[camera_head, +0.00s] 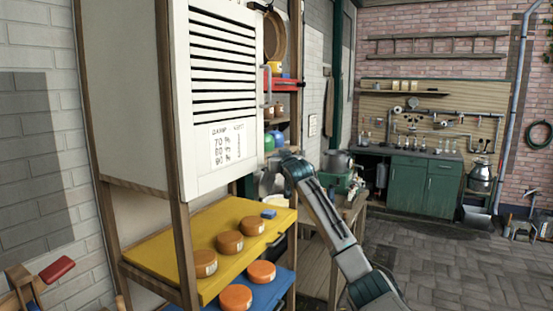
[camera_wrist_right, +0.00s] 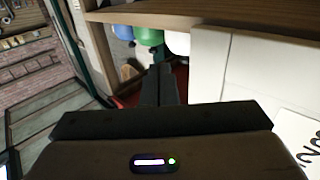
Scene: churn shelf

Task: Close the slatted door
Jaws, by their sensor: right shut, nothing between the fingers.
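The slatted door (camera_head: 216,60) is a white panel with dark slats on the upper part and a paper sign with numbers below. My right gripper (camera_head: 268,182) is beside and below the door's lower right corner. In the right wrist view its fingers (camera_wrist_right: 160,85) are shut and empty, with the white door panel (camera_wrist_right: 220,70) close to their right. Whether they touch it I cannot tell. My left gripper is not in view.
A yellow shelf (camera_head: 178,232) with several orange cheese rounds lies below the door, and a blue shelf (camera_head: 281,287) with more below that. Green and blue round items (camera_wrist_right: 148,37) sit close to my right fingers. The floor (camera_head: 440,270) to the right is clear.

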